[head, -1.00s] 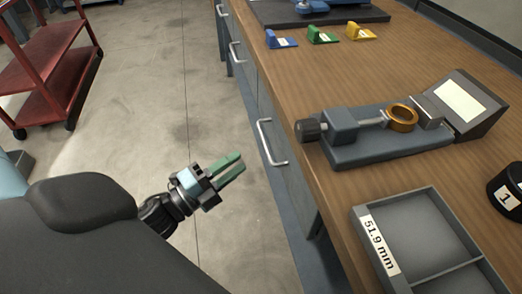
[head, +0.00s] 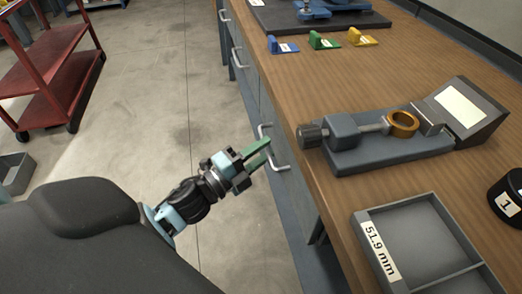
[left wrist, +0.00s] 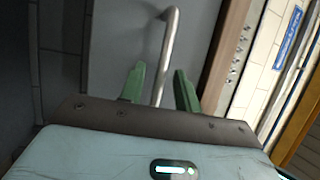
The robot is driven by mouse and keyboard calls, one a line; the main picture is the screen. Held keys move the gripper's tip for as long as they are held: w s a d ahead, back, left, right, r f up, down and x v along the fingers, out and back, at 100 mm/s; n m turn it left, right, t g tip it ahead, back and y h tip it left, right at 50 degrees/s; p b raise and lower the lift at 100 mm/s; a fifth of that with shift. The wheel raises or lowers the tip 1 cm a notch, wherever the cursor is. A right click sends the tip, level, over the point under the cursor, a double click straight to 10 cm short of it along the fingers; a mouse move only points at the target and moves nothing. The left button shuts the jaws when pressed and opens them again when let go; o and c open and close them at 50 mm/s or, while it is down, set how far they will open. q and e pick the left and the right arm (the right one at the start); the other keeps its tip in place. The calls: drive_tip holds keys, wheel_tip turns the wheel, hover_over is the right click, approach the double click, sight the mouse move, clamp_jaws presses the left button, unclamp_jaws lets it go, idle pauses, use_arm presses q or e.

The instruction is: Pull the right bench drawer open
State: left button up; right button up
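The nearest bench drawer's metal bar handle (head: 284,168) sticks out from the grey bench front, below the wooden top's edge. The drawer front looks flush with the bench. My left gripper (head: 264,150) has green fingers and is at this handle. In the left wrist view the handle (left wrist: 171,42) runs between the two spread fingers (left wrist: 158,84), with gaps visible on both sides. The left gripper is open. Its fingertips partly cover the handle in the head view. My right gripper is not in view.
The bench top (head: 295,85) carries a clamp fixture with an orange ring (head: 403,124), a grey tray labelled 51.9 mm (head: 436,212) and several small coloured blocks. A red cart (head: 50,75) stands at far left. The floor between is clear.

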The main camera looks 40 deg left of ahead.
use_arm(q)
drive_tip(key=shift+c, duration=0.2)
clamp_jaws()
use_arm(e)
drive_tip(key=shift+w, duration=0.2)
use_arm(q)
drive_tip(key=shift+s+a, duration=0.1)
drive_tip(key=shift+s, duration=0.05)
